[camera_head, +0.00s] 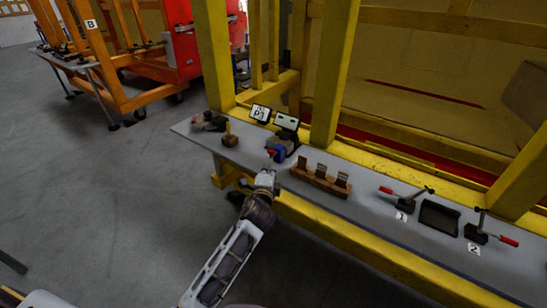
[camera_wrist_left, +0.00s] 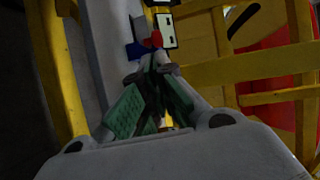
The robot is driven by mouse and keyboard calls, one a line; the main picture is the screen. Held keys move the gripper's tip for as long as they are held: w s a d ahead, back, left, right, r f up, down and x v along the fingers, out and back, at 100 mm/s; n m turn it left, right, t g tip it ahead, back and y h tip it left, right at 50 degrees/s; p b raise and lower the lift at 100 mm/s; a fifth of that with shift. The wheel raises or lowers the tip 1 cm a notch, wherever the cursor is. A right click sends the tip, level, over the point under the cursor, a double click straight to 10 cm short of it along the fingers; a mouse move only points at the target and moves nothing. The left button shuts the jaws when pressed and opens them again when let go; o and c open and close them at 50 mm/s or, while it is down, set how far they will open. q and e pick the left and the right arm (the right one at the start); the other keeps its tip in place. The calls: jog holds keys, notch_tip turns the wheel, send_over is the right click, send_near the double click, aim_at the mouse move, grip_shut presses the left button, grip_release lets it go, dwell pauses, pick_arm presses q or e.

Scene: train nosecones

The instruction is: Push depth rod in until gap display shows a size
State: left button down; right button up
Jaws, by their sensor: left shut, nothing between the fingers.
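The gap gauge (camera_head: 283,146) stands on the grey shelf, with a blue body and a small red tip (camera_head: 271,153) on its near left side, which may be the depth rod's end. Its display (camera_head: 287,121) has a pale green face; I cannot read a size on it. My left gripper (camera_head: 269,170) is shut and empty just in front of the red tip. In the left wrist view, the fingers (camera_wrist_left: 157,62) point at the red tip (camera_wrist_left: 155,39), beside the blue body (camera_wrist_left: 135,51). Whether they touch it I cannot tell. My right gripper is not in view.
The grey shelf (camera_head: 365,208) also holds a wooden block with upright pieces (camera_head: 320,179), a black tray (camera_head: 439,217) and red-handled clamps (camera_head: 405,200). A sign marked P3 (camera_head: 261,113) stands behind. A yellow post (camera_head: 333,75) rises behind the shelf. Open floor lies left.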

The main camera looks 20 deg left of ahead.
pick_arm(q)
send_near(277, 153)
jog(key=shift+w+a+r+p, duration=0.2)
jog(key=shift+w+r+p, duration=0.05)
jog(key=shift+w+r, duration=0.3)
jog(key=shift+w+a+r+p, duration=0.2)
jog(key=shift+w+r, duration=0.3)
jog(key=shift+w, duration=0.2)
jog(key=shift+w, duration=0.1)
jog(key=shift+w+d+b, duration=0.2)
jog(key=shift+w+b, duration=0.05)
jog(key=shift+w, duration=0.35)
jog(key=shift+w+d+b, duration=0.25)
jog(key=shift+w, duration=0.35)
